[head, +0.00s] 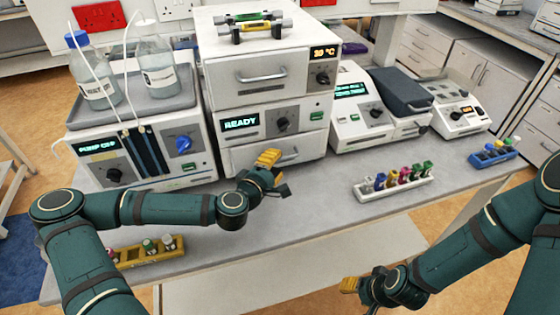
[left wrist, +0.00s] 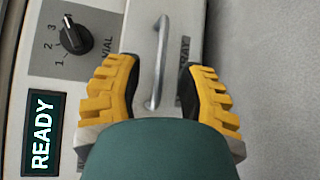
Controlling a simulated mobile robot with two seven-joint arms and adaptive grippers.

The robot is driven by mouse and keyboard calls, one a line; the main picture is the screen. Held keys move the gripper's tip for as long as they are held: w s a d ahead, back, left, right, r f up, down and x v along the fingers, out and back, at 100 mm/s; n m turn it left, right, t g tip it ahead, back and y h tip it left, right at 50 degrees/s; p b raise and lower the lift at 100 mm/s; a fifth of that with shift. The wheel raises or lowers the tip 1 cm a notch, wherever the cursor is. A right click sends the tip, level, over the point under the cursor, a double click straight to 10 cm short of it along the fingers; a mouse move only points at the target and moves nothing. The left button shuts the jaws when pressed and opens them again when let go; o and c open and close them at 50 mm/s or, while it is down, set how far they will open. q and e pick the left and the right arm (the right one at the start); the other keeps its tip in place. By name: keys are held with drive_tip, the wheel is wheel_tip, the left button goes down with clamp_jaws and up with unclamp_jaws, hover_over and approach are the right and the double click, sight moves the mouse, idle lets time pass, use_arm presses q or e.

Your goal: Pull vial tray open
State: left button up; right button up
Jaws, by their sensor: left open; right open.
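The vial tray (head: 312,143) is the low white drawer front under the READY panel, and it looks flush with its housing. Its metal bar handle (left wrist: 163,32) runs between my left gripper's yellow fingers in the left wrist view. A label ending in "RAY" beside the handle is partly hidden by a finger. My left gripper (head: 268,160) is open in front of the drawer, one finger on each side of the handle and not closed on it. My right gripper (head: 352,285) is open and empty, low in front of the bench edge, away from the drawer.
A pump unit (head: 190,165) with bottles stands left of the drawer unit, and a white instrument (head: 350,125) stands right. A white vial rack (head: 395,188) sits on the bench at right. A yellow rack (head: 150,252) lies under my left arm. Bench before the drawer is clear.

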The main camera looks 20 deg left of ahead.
use_arm(q)
drive_tip(key=shift+x, duration=1.45)
clamp_jaws()
